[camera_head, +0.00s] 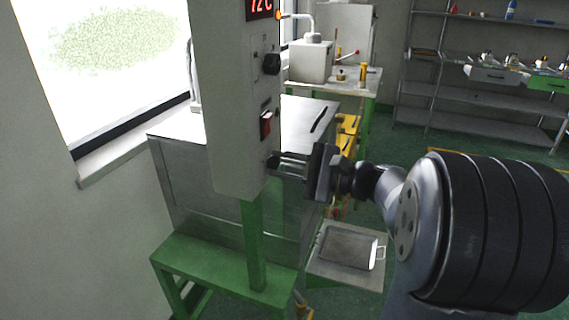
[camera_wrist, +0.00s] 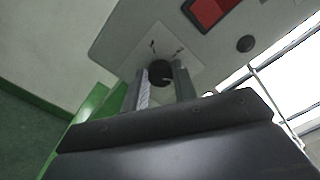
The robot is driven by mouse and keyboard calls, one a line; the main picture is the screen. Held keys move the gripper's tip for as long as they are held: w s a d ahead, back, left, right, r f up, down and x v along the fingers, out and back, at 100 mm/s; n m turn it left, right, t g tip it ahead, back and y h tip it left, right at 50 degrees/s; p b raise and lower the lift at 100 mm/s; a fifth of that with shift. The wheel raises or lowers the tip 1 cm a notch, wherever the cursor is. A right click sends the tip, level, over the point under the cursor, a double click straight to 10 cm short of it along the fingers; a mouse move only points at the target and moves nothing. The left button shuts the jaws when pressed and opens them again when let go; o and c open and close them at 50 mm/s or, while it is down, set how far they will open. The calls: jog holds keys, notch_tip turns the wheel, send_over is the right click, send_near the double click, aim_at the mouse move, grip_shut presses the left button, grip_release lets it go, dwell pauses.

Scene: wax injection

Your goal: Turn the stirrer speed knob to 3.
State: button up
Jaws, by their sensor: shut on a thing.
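A black knob (camera_wrist: 160,72) sits on a pale plate (camera_wrist: 128,52) on the grey control box (camera_head: 228,100); small dark marks show beside it. Its pointer and any numbers are too small to read. My gripper (camera_wrist: 161,80) is shut on this knob, one finger on each side, as the wrist view shows. In the head view my gripper (camera_head: 274,163) reaches in from the right to the lower part of the box front, and the fingers mostly hide the knob there.
A red switch (camera_head: 266,124) sits just above my gripper, and another black knob (camera_head: 271,63) is higher, under a red digital display (camera_head: 260,8). A green stand (camera_head: 253,245) carries the box. A steel tank (camera_head: 180,185) stands behind. A metal tray (camera_head: 347,249) lies below right.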

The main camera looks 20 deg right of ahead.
jog(key=o, duration=1)
jog(key=b+v, duration=0.1)
jog(key=v, duration=1)
jog(key=shift+a, duration=0.1)
jog(key=p+x, duration=0.1)
jog(key=x, duration=1)
jog(key=shift+d, duration=0.2)
